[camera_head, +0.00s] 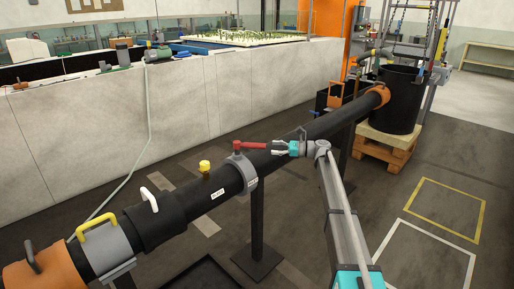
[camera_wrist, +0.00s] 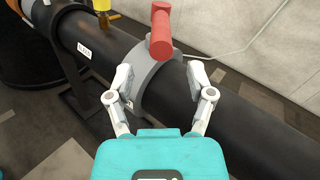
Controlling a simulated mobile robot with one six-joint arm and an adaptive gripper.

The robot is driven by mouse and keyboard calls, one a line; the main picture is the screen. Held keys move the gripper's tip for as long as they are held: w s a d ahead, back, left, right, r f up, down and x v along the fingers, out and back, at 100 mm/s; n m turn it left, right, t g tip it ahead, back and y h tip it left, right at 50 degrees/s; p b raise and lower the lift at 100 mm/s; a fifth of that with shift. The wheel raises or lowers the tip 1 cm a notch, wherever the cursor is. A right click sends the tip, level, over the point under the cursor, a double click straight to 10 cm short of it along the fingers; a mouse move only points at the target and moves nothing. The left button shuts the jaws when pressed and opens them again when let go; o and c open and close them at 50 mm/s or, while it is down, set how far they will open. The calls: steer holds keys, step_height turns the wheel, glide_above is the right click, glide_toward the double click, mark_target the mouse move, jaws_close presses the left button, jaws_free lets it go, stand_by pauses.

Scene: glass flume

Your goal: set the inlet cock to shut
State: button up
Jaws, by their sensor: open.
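A red handle (camera_head: 250,146) sits on a grey collar (camera_head: 246,172) around the long black pipe; I take it to be the inlet cock, though its label is not readable. In the wrist view the red handle (camera_wrist: 161,35) stands at the top centre, its rounded end towards me. My gripper (camera_head: 272,146) is beside the handle's free end in the head view. In the wrist view my gripper (camera_wrist: 160,74) is open, with one finger on each side of the grey collar (camera_wrist: 158,82) and the red handle beyond the tips. I see no clear contact.
The black pipe (camera_head: 185,204) runs diagonally on stands. A yellow-capped stub (camera_head: 205,166), a white handle (camera_head: 149,199) and a yellow handle (camera_head: 97,227) stand along it. A black bin (camera_head: 397,100) is on a pallet at the far end.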

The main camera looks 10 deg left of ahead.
mark_target(255, 146)
steer(key=a, duration=0.8)
steer(key=shift+a, duration=0.3)
